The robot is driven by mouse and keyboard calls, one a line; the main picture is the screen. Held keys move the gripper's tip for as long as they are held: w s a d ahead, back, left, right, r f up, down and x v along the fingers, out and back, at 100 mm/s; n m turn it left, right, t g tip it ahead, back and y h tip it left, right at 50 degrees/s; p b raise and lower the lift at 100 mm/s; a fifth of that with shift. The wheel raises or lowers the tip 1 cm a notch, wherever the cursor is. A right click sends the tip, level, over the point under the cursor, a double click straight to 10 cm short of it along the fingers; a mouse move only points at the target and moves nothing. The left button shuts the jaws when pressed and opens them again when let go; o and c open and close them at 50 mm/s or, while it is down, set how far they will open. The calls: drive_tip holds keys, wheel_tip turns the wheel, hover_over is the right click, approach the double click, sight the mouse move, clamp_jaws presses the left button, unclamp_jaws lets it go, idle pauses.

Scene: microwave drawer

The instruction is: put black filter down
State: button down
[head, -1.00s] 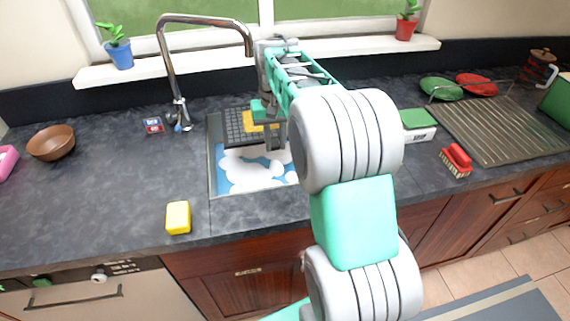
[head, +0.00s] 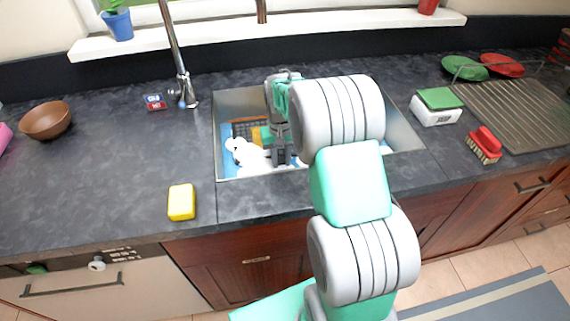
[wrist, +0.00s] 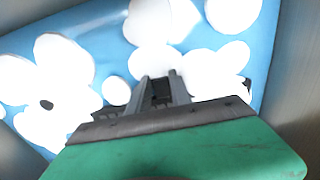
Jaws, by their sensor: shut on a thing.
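The black filter (head: 243,130) is a dark grid. In the head view it shows low inside the sink (head: 400,115), just left of my gripper (head: 281,154). My gripper points down in the sink and is shut on the filter; the grip itself is partly hidden. In the wrist view the gripper's fingers (wrist: 161,92) are close together above the blue and white sink bottom (wrist: 110,38). I cannot tell whether the filter touches the bottom.
A yellow sponge (head: 181,202) lies on the counter at the sink's front left. The tap (head: 176,60) rises behind the sink. A white box with a green top (head: 437,110) and a red brush (head: 485,145) stand to the right. Sink walls surround the gripper.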

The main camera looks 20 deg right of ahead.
sight(281, 163)
wheel_tip(281, 163, down, 3)
drive_tip(key=shift+d+f, duration=0.1)
drive_tip(key=shift+f, duration=0.2)
drive_tip(key=c, duration=1.2)
unclamp_jaws()
drive_tip(key=shift+o, duration=0.2)
drive_tip(key=shift+r, duration=0.1)
wheel_tip(281, 163, up, 12)
drive_tip(key=shift+b, duration=0.35)
drive_tip(key=shift+r, duration=0.1)
